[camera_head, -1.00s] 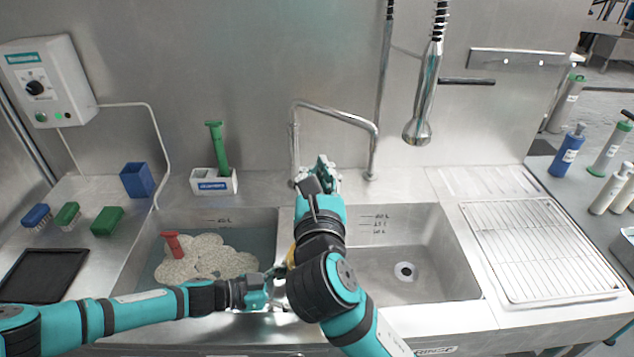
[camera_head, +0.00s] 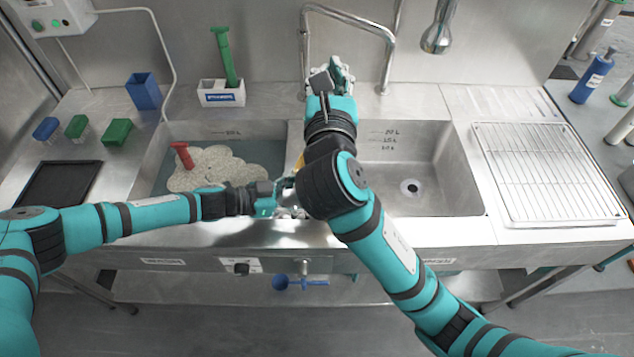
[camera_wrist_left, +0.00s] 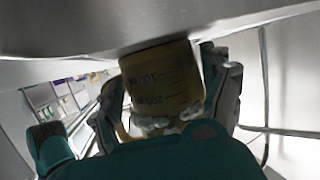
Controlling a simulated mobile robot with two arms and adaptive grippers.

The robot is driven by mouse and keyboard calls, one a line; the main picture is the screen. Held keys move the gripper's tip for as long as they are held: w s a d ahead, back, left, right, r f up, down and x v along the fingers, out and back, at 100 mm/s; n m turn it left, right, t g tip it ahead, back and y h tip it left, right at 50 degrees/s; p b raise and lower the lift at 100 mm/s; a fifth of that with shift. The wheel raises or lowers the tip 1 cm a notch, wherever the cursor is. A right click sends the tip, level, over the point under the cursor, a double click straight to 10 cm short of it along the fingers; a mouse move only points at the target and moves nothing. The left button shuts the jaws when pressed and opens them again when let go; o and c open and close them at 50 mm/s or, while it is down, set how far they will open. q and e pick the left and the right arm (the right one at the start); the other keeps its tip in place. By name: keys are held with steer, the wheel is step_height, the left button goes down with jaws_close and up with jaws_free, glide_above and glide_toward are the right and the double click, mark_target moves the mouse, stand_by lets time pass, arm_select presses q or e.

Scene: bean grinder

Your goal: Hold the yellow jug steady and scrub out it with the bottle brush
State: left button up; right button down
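The yellow jug (camera_wrist_left: 160,78) with volume marks sits between the fingers of my left gripper (camera_wrist_left: 168,95) in the left wrist view, with foam along its lower edge. In the head view only a sliver of the jug (camera_head: 299,162) shows, mostly hidden behind my right arm. My left gripper (camera_head: 280,190) is over the divider between the basins. My right gripper (camera_head: 333,76) is at the back, near the faucet base; its fingers are too small to judge. A green-handled brush (camera_head: 224,55) stands in a white holder (camera_head: 221,93). A red handle (camera_head: 183,155) sticks out of the foam.
The left basin holds water and foam (camera_head: 225,165); the right basin (camera_head: 410,165) is empty. The bent faucet (camera_head: 345,15) stands behind my right gripper. A wire rack (camera_head: 545,170) lies right.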

arm_select(q)
steer(key=o, duration=0.4)
steer(key=shift+c, duration=0.2)
